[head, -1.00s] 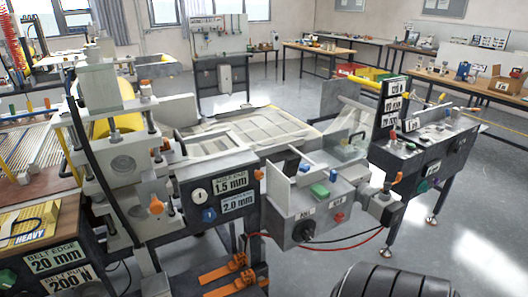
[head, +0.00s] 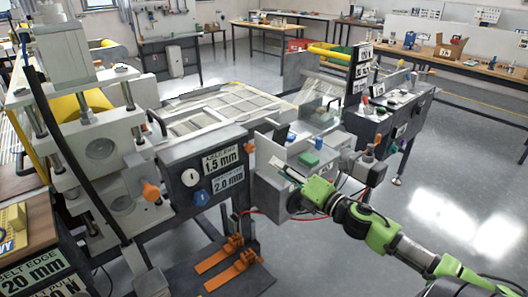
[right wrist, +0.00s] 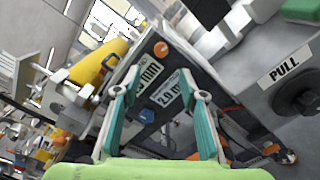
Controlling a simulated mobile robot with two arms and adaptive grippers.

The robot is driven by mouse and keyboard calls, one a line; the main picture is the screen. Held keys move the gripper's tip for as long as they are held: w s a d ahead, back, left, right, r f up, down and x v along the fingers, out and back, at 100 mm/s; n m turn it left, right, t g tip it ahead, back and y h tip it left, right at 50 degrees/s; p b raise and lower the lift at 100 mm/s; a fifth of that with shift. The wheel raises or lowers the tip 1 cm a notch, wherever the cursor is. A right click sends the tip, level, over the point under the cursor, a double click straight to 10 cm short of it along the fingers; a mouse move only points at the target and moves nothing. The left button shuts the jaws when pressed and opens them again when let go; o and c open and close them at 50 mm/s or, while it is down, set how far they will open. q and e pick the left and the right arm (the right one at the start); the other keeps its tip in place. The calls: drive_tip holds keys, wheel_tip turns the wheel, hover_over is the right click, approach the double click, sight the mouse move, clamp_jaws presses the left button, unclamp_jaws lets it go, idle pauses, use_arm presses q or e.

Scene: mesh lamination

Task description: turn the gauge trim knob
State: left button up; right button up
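The dark gauge panel (head: 170,163) carries 1.5 mm and 2.0 mm labels. A blue knob (head: 200,197) sits low on it, below a round white dial (head: 190,177). The blue knob also shows in the right wrist view (right wrist: 147,116), beyond and between my fingers. An orange knob (head: 249,147) is at the panel's right edge. I cannot tell which knob is the gauge trim knob. My right gripper (head: 288,172) is right of the panel, in front of the grey box. In the right wrist view (right wrist: 160,85) its teal fingers are apart and empty. My left gripper is out of view.
The grey box (head: 268,190) carries a green block (head: 309,159). A PULL label and black knob (right wrist: 296,100) show at right in the wrist view. A larger orange knob (head: 151,192) is left of the panel. Floor at right is open.

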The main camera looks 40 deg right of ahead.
sight(252, 150)
drive_tip(key=w, duration=0.4)
drive_tip(key=w+p, duration=0.1)
drive_tip(key=w, duration=0.3)
drive_tip(key=w+p, duration=0.1)
drive_tip(key=w, duration=0.2)
drive_tip(key=shift+w+a, duration=0.4)
drive_tip(key=shift+w+a+f, duration=0.1)
drive_tip(key=shift+w, duration=0.7)
clamp_jaws()
